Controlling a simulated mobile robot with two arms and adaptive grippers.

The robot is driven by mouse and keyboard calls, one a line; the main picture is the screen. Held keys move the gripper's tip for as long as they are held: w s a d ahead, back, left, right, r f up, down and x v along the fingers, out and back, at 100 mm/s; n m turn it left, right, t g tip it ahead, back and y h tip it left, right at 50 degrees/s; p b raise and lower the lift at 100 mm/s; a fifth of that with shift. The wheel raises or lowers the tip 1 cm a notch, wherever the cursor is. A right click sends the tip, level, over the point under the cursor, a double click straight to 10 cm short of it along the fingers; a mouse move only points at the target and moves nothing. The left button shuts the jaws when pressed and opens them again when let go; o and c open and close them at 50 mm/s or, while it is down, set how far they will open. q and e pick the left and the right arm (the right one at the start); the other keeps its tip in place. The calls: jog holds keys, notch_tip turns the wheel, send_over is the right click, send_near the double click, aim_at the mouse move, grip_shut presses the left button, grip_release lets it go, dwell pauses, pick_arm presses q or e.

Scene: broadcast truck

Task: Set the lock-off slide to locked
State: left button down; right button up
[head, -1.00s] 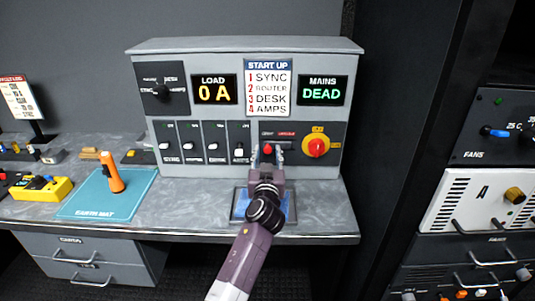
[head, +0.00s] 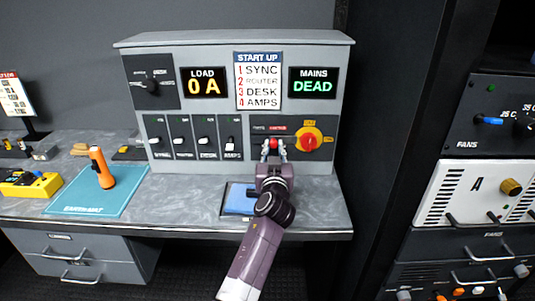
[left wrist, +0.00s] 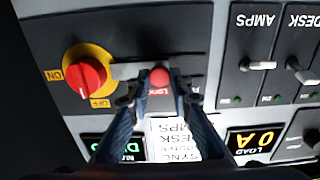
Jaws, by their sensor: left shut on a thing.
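The lock-off slide's red knob (head: 273,143) sits on a dark panel at the lower right of the grey console. My left gripper (head: 273,152) is shut on it from the front. In the left wrist view, turned upside down, the red knob (left wrist: 160,77) is between the fingertips, with a grey bar beside it toward the rotary switch. A red label, partly hidden there, lies close to the knob. The red rotary switch (head: 309,139) on its yellow plate is just right of the slide and apart from the gripper. My right gripper is not in view.
Several breaker levers (head: 205,140) are left of the slide. Displays read LOAD 0 A (head: 205,83) and MAINS DEAD (head: 313,82). A blue pad (head: 239,199) lies below the gripper. An orange tool (head: 102,168) stands on the earth mat (head: 75,201). The bench middle is clear.

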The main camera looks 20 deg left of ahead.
pick_arm(q)
jog(key=shift+d, duration=0.45)
jog(key=shift+a, duration=0.3)
jog(key=c, duration=2)
grip_release()
jog(key=shift+c, duration=0.2)
jog(key=shift+o, duration=1.5)
jog(key=shift+d, duration=0.3)
jog(key=shift+a, duration=0.15)
jog(key=shift+a+r, duration=0.15)
jog(key=r, duration=0.9)
jog(key=shift+d+r, duration=0.25)
jog(key=shift+r, duration=0.1)
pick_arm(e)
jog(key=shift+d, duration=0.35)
